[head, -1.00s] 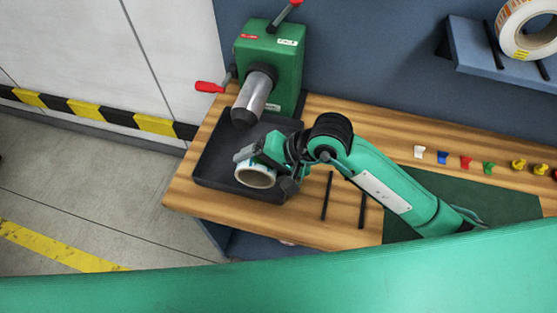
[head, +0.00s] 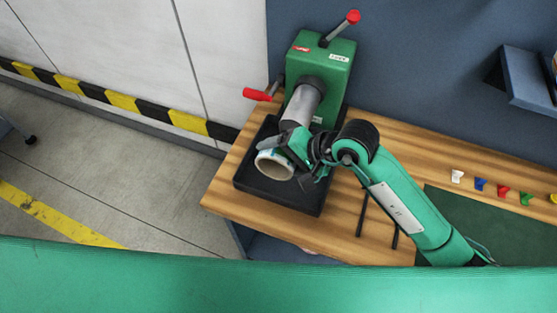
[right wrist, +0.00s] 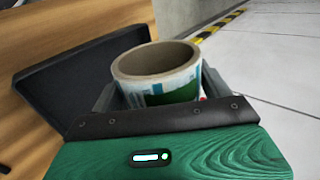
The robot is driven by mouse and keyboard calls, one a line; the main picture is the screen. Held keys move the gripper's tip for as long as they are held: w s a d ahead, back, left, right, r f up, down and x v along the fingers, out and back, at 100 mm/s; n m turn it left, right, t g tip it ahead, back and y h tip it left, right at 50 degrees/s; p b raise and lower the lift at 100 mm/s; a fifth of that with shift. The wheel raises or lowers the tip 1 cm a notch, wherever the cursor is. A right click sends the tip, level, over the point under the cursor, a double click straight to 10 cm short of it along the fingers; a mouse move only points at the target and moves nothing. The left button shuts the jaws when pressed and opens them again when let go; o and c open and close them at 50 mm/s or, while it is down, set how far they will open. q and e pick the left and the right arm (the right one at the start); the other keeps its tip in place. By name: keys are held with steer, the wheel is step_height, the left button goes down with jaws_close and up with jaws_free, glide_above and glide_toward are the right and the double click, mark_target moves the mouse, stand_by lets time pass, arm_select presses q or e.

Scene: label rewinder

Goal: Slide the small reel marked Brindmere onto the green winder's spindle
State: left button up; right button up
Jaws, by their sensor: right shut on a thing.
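The small reel (head: 273,164) is a short roll with a brown core and a white, green and teal label band. It also shows in the right wrist view (right wrist: 158,80). My right gripper (head: 288,153) is shut on the reel and holds it over the black tray, in front of the green winder (head: 318,75). The winder's silver spindle (head: 302,104) points down toward the viewer; its front tip is hidden behind my gripper. The reel is apart from the spindle's visible part. I cannot read the name on the reel. My left gripper is not in view.
The black tray (head: 250,181) lies on the wooden bench (head: 228,200) below the spindle. A red-knobbed crank (head: 257,94) sticks out left of the winder, and a red-tipped lever (head: 351,18) rises on top. Two black rods and several coloured clips lie to the right.

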mark_target(316, 97)
steer(key=shift+w+d+p, duration=0.3)
steer(key=shift+w+d, duration=0.1)
steer(key=shift+w, duration=0.8)
steer(key=shift+w+d+p, duration=0.25)
steer(key=shift+w+d, duration=0.15)
steer(key=shift+w, duration=0.8)
steer(key=shift+w+d+p, duration=0.3)
steer(key=shift+w+d, duration=0.1)
steer(key=shift+w, duration=0.8)
steer(key=shift+w+d, duration=0.1)
steer(key=shift+w, duration=0.15)
steer(key=shift+w+d+f+b, duration=0.1)
steer(key=shift+w+d+b, duration=0.4)
steer(key=shift+w+b, duration=0.85)
steer(key=shift+w+d+b, duration=0.45)
steer(key=shift+w+b, duration=0.6)
steer(key=shift+w, duration=0.6)
steer(key=shift+w+d+f+b, duration=0.1)
steer(key=shift+w+d+b, duration=0.4)
steer(key=shift+w+b, duration=0.85)
steer(key=shift+w+d+r+b, duration=0.15)
steer(key=shift+w+b, duration=0.1)
steer(key=shift+w, duration=0.3)
steer(key=shift+w+d+b, duration=0.15)
steer(key=shift+w+b, duration=0.1)
steer(key=shift+w, duration=0.3)
steer(key=o, duration=1)
steer(key=shift+c, duration=0.2)
steer(key=shift+d+r, duration=0.1)
